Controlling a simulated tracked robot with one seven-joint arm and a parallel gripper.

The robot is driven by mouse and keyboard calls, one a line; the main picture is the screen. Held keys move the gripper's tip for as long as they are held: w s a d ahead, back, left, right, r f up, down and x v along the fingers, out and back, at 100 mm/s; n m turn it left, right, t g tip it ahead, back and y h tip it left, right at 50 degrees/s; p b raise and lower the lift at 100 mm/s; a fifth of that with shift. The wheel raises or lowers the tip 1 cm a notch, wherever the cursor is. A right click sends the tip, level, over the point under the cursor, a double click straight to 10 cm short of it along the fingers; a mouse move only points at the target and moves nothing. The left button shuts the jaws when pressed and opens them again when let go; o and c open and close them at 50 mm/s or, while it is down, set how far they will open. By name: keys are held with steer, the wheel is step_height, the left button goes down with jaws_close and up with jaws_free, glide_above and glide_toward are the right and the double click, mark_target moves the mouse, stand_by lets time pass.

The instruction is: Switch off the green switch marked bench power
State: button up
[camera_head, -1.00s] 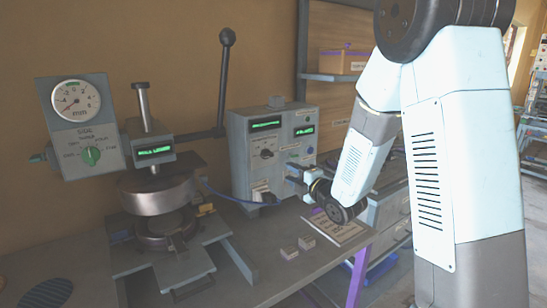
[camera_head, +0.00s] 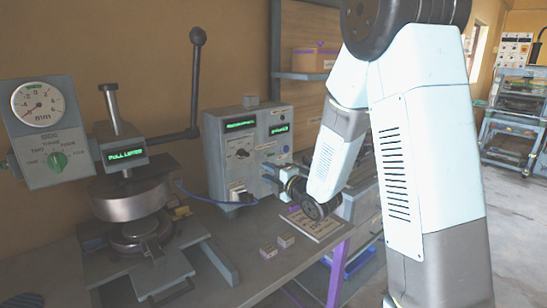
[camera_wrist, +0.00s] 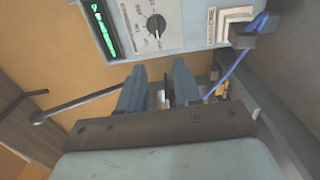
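I cannot make out a green switch or a "bench power" label in either view. The grey control box (camera_head: 250,150) stands on the bench with green displays, a black knob (camera_head: 242,153) and a blue button at its right edge. A pale rocker switch (camera_head: 237,188) sits low on its front; it also shows in the wrist view (camera_wrist: 236,18), its label not readable. My gripper (camera_head: 268,173) is in front of the box's lower right part. In the wrist view my gripper (camera_wrist: 157,70) is open, with a gap between its fingers, below the knob. Part of the box front is hidden by it.
Two small blocks (camera_head: 277,246) and a paper sheet (camera_head: 318,227) lie on the bench. A blue cable runs to the box.

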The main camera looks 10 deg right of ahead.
steer(key=shift+d+r, duration=0.2)
steer(key=shift+c, duration=0.7)
steer(key=d+r+m+h, duration=0.1)
steer(key=d+m, duration=0.1)
steer(key=d+r+m+h, duration=0.1)
steer(key=d+m+h, duration=0.1)
steer(key=s+d+r+m+h, duration=0.1)
steer(key=r, duration=0.1)
steer(key=shift+s+d+m, duration=0.1)
steer(key=shift+d+m, duration=0.3)
jaws_close()
steer(key=s+d+r+m+g+h, duration=0.3)
steer(key=s+d+m, duration=0.2)
steer(key=s+m, duration=0.3)
steer(key=s+d+r+m+g+h, duration=0.3)
steer(key=s+d+m, duration=0.25)
steer(key=s, duration=0.35)
steer(key=s+m+g, duration=0.3)
steer(key=s+m, duration=0.2)
steer(key=s, duration=0.9)
steer(key=shift+s+d+m, duration=0.25)
steer(key=shift+s+m, duration=0.1)
steer(key=shift+s, duration=0.05)
steer(key=shift+w, duration=0.1)
